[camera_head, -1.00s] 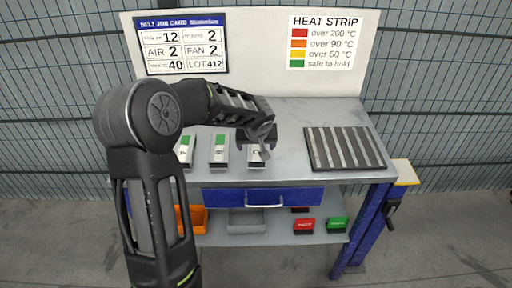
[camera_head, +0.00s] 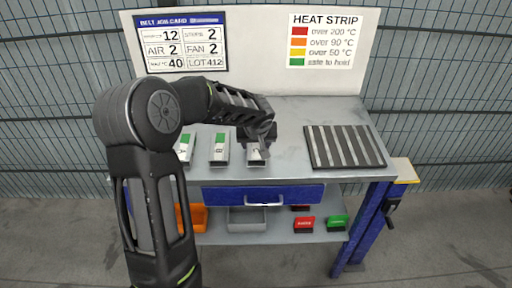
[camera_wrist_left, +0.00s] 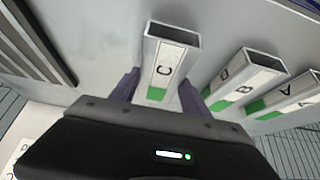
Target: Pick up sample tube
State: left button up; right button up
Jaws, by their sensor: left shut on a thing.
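The sample tubes are short square metal tubes with white labels and green strips. In the left wrist view, tube C (camera_wrist_left: 167,62) sits between the two fingers of my left gripper (camera_wrist_left: 158,88), which is shut on it. In the head view the left gripper (camera_head: 258,136) is over tube C (camera_head: 257,157), hiding its far part. Tube B (camera_head: 219,149) and tube A (camera_head: 184,148) lie to its left on the table, also seen in the left wrist view as tube B (camera_wrist_left: 240,85) and tube A (camera_wrist_left: 288,98). I cannot tell whether tube C touches the table. My right gripper is not in view.
A dark ribbed rack (camera_head: 344,148) lies on the right of the grey table (camera_head: 290,118). A job card (camera_head: 181,43) and heat strip chart (camera_head: 325,41) are on the back panel. Orange and grey bins (camera_head: 247,220) and red and green blocks (camera_head: 337,222) are on the lower shelf.

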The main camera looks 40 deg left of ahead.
aim_at(256, 145)
pick_arm(q)
jog(key=c, duration=0.8)
jog(key=shift+r, duration=0.15)
jog(key=shift+c, duration=0.2)
notch_tip(256, 145, up, 10)
dwell(0.5)
